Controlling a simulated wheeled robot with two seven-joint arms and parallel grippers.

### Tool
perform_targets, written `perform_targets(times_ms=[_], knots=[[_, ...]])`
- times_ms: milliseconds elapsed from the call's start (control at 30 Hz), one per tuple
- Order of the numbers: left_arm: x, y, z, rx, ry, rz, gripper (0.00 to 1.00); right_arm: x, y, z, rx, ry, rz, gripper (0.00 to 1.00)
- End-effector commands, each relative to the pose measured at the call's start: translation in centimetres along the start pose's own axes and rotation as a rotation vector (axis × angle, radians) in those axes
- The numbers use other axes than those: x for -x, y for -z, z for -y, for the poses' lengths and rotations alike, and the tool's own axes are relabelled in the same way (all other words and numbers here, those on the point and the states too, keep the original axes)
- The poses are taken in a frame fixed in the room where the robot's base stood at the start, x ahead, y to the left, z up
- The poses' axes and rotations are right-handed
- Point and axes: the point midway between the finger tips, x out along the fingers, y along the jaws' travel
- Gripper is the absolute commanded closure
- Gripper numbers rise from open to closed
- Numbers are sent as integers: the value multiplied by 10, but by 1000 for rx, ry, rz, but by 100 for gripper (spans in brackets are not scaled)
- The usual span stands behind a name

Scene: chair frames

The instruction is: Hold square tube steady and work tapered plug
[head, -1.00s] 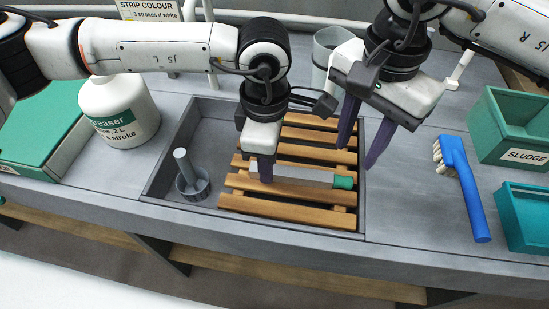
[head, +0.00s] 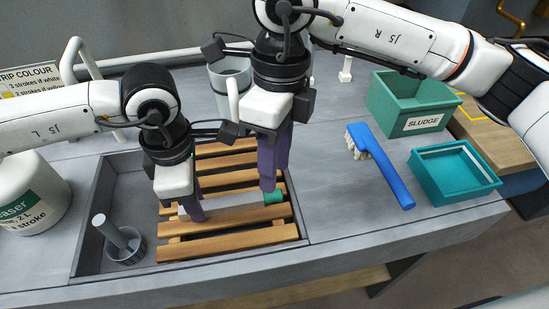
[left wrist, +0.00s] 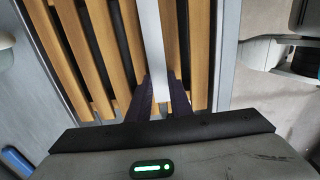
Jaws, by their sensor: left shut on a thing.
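The grey square tube (head: 235,213) lies along the wooden slats in the sink; it also shows as a pale bar in the left wrist view (left wrist: 152,40). A green tapered plug (head: 273,197) sits at its right end. My left gripper (head: 194,210) is shut on the tube near its left end, and its fingers flank the tube in the left wrist view (left wrist: 157,98). My right gripper (head: 269,184) points down just above the plug. Its purple fingers overlap in the head view, so I cannot tell their gap or whether they touch the plug.
The slatted wooden rack (head: 190,250) fills the right of the sink (head: 88,225), with a grey standpipe (head: 112,232) at left. A blue brush (head: 385,170), a green sludge bin (head: 412,105) and a teal tray (head: 455,172) are at right.

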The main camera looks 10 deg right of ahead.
Motion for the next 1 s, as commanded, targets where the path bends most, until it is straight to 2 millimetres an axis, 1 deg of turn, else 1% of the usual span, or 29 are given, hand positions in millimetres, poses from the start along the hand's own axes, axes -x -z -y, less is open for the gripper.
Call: perform_targets(times_ms=[33, 500, 900, 1000], knots=[[-4, 1, 2, -1, 7, -3, 100, -1, 1, 0, -103, -10, -2, 66], [-4, 1, 3, -1, 9, -4, 100, -4, 6, -6, -1154, -68, -54, 66], [-4, 1, 3, -2, 10, -4, 100, -9, -1, 6, -2004, 33, 47, 66], [-5, 1, 3, -2, 10, -5, 100, -10, -3, 8, -2190, 41, 83, 66]])
